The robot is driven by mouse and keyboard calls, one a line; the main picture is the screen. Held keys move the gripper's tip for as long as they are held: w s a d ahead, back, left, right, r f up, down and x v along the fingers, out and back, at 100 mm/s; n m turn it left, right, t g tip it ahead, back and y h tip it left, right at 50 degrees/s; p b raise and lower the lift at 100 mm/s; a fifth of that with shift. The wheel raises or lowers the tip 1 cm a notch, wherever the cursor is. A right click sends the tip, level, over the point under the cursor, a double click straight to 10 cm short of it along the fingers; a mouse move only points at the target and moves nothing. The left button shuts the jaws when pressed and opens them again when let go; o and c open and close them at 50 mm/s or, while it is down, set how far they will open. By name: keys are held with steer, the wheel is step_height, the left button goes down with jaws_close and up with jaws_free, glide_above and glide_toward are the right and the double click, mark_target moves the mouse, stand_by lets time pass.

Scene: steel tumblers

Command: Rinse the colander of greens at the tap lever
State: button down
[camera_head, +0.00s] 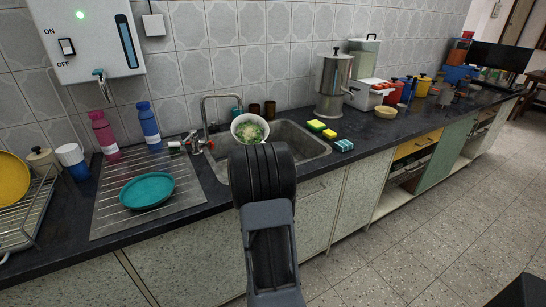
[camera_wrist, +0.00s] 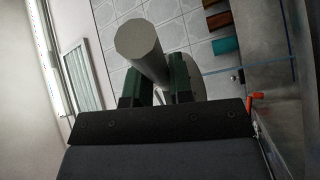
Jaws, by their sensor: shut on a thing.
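The white colander (camera_head: 238,122) with greens (camera_head: 250,131) is over the sink, near the tap spout (camera_head: 204,108). The tap has a small red part (camera_head: 209,145), probably its lever, left of the colander; a red part (camera_wrist: 254,99) also shows in the wrist view. My gripper (camera_wrist: 155,85) is shut on a grey cylinder (camera_wrist: 137,38), which appears to be the colander's handle. In the head view my arm hides the fingers and the grip. I cannot tell whether water runs.
The sink (camera_head: 302,143) lies below and around. A teal plate (camera_head: 147,190) is on the drainboard at left, with pink (camera_head: 103,135) and blue (camera_head: 148,126) bottles behind. Tumblers (camera_head: 270,110) stand behind the sink; sponges (camera_head: 316,126) and a steel urn (camera_head: 333,85) stand right.

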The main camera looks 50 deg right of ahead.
steer(key=shift+w+d+f, duration=0.35)
steer(key=shift+w+d, duration=0.5)
steer(key=shift+w, duration=0.7)
steer(key=shift+w+d+f, duration=0.3)
steer(key=shift+w+d, duration=0.5)
steer(key=shift+w, duration=0.8)
steer(key=shift+w+d+f, duration=0.35)
steer(key=shift+w+d, duration=0.5)
steer(key=shift+w, duration=0.7)
steer(key=shift+s+d, duration=0.1)
steer(key=shift+d, duration=0.05)
steer(key=shift+s+d+b, duration=0.2)
steer(key=shift+d+b, duration=0.1)
steer(key=shift+d, duration=0.1)
steer(key=shift+s, duration=0.1)
steer(key=shift+s+a+b, duration=0.2)
steer(key=shift+s+a, duration=0.45)
steer(key=shift+s, duration=0.5)
steer(key=shift+s+a+b, duration=0.15)
steer(key=shift+s+a, duration=0.45)
steer(key=shift+s, duration=0.55)
steer(key=shift+s+a+b, duration=0.2)
steer(key=shift+s+a, duration=0.45)
steer(key=shift+s, duration=0.5)
